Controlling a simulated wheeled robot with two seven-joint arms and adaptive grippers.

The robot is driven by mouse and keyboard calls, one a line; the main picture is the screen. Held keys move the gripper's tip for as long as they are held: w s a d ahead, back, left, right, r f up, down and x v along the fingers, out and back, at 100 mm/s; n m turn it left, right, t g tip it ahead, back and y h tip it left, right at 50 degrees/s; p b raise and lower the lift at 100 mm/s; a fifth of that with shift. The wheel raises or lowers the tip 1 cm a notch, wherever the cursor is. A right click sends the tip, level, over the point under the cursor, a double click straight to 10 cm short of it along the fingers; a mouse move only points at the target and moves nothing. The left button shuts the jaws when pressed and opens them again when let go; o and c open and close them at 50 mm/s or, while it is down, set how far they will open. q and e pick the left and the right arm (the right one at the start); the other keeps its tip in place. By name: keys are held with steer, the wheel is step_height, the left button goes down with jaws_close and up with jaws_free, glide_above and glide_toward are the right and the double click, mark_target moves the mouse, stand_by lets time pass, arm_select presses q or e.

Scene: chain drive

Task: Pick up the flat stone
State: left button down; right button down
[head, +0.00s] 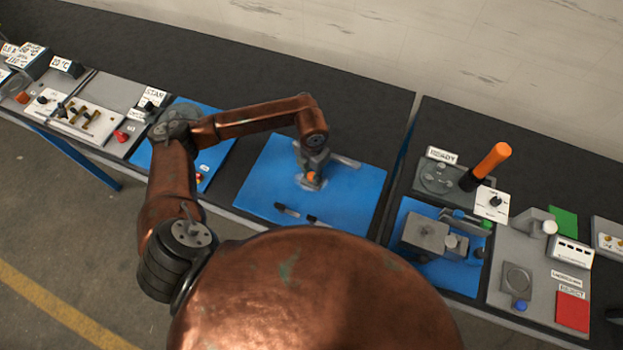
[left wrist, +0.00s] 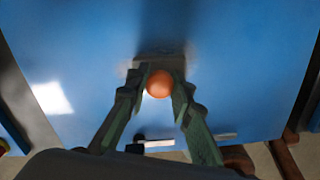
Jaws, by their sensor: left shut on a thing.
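My left gripper (head: 313,174) reaches down over a blue mat (head: 262,190) in the head view. In the left wrist view its fingers (left wrist: 161,86) are closed on an orange round knob (left wrist: 159,83). The knob also shows small in the head view (head: 313,178). A grey slab (head: 346,161) lies beside the gripper, partly hidden by it. A blurred dark block (left wrist: 160,60) shows just beyond the knob. It may be the flat stone, but I cannot tell whether the knob belongs to it. My right gripper is out of view.
Two dark pens with pale ends lie near the mat's front edge, one left (head: 287,210) and one right (head: 318,221). A fixture with a grey block (head: 425,236) and an upright orange handle (head: 491,167) stand to the right. The mat around the gripper is mostly clear.

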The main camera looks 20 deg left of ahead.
arm_select(q)
steer(key=shift+r, duration=0.1)
steer(key=shift+r, duration=0.5)
steer(key=s+d+r+b, duration=0.2)
steer(key=s+d+r, duration=0.2)
steer(key=s+r, duration=0.7)
steer(key=shift+s+d+r, duration=0.2)
steer(key=shift+s+r, duration=0.2)
steer(key=shift+s, duration=0.75)
steer(key=c, duration=2.3)
jaws_free()
steer(key=shift+c, duration=0.2)
steer(key=c, duration=0.4)
